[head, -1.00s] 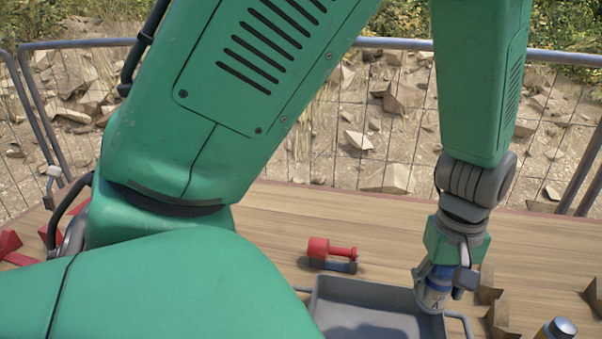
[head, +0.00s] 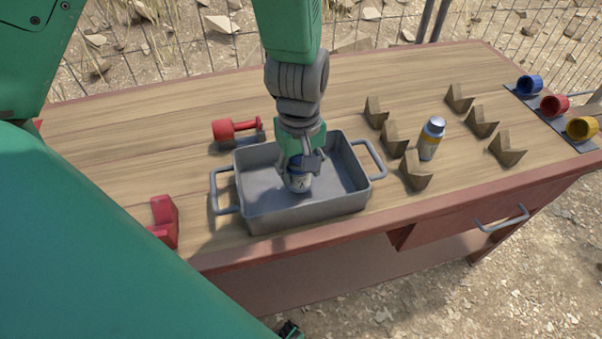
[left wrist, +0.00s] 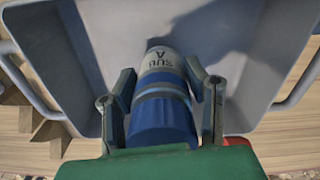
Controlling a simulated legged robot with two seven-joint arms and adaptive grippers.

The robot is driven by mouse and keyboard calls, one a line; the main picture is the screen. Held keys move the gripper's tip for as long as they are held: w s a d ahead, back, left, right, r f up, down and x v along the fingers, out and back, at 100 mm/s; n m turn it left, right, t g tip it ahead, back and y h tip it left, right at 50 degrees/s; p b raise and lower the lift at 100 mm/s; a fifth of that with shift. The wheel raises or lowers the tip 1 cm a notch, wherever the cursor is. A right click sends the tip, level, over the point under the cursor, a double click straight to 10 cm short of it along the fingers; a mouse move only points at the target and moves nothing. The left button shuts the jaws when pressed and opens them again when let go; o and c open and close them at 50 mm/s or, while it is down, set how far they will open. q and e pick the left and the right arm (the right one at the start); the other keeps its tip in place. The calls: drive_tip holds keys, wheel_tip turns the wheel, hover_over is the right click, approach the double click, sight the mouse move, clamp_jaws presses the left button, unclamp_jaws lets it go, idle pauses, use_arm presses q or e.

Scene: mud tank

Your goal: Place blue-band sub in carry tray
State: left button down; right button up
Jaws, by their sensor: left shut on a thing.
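The blue-band sub (head: 298,183) is a small white and blue cylinder marked "SUB A". It is held upright inside the grey carry tray (head: 262,216); whether its base touches the tray floor I cannot tell. My left gripper (head: 301,168) is shut on it, coming down from above. In the left wrist view the sub (left wrist: 163,95) lies between the two fingers of the left gripper (left wrist: 165,90), with the tray floor behind it. The tray stands near the table's front edge, a handle at each end.
A yellow-band cylinder (head: 431,138) stands among several wooden V-blocks (head: 415,171) right of the tray. A red tool (head: 236,130) lies behind the tray, and a red block (head: 165,222) sits left of it. Blue, red and yellow cups (head: 553,105) line the right end.

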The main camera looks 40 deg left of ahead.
use_arm(q)
drive_tip(key=shift+w+a+f, duration=0.1)
drive_tip(key=shift+a+f, duration=0.1)
drive_tip(key=shift+f, duration=0.8)
drive_tip(key=c, duration=0.9)
unclamp_jaws()
drive_tip(key=shift+d, duration=0.2)
drive_tip(key=shift+r, duration=0.1)
